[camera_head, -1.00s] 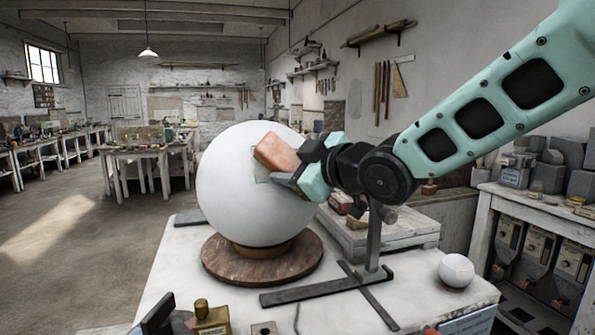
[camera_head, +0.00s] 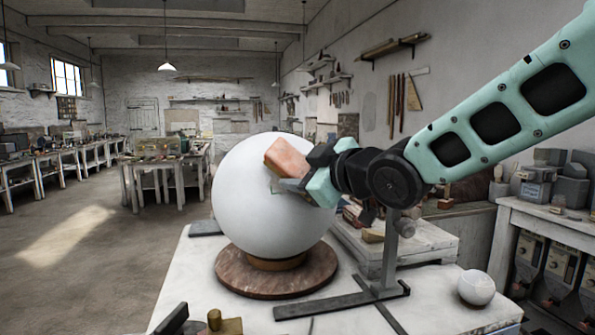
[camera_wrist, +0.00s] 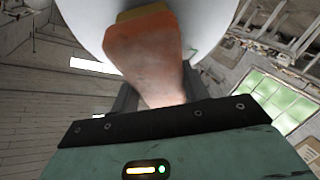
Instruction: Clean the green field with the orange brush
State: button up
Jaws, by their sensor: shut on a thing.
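A large white plaster sphere (camera_head: 240,205) stands on a round brown base (camera_head: 232,278) on the worktable. My gripper (camera_head: 304,170) is shut on the orange brush (camera_head: 287,156), at the sphere's upper right. The brush lies over the sphere's face in the head view; whether it touches cannot be told for sure. A faint greenish outline of the field (camera_head: 274,188) shows just below the brush; the rest is hidden by the brush and fingers. In the wrist view the brush (camera_wrist: 147,55) sticks out from between the fingers towards the sphere (camera_wrist: 85,22).
A dark metal stand (camera_head: 389,255) rises under my wrist, right of the sphere. A small white ball (camera_head: 476,287) sits at the table's right. A pale slab (camera_head: 420,240) with blocks lies behind the stand. A brass-coloured object (camera_head: 224,322) is at the front edge.

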jog(key=shift+d+f+b, duration=0.5)
jog(key=shift+d+f, duration=0.55)
jog(key=shift+d, duration=0.2)
jog(key=shift+a+r, duration=0.1)
jog(key=shift+a, duration=0.05)
jog(key=shift+a+r, duration=1.35)
jog(key=shift+a, duration=0.2)
jog(key=shift+d, duration=0.1)
jog(key=shift+s+d+f+b, duration=0.15)
jog(key=shift+s+d+f, duration=0.15)
jog(key=shift+d, duration=0.2)
jog(key=shift+s+d+f+b, duration=0.15)
jog(key=shift+s+d, duration=0.1)
jog(key=shift+d, duration=0.25)
jog(key=shift+w+a+f+b, duration=0.3)
jog(key=shift+w, duration=0.3)
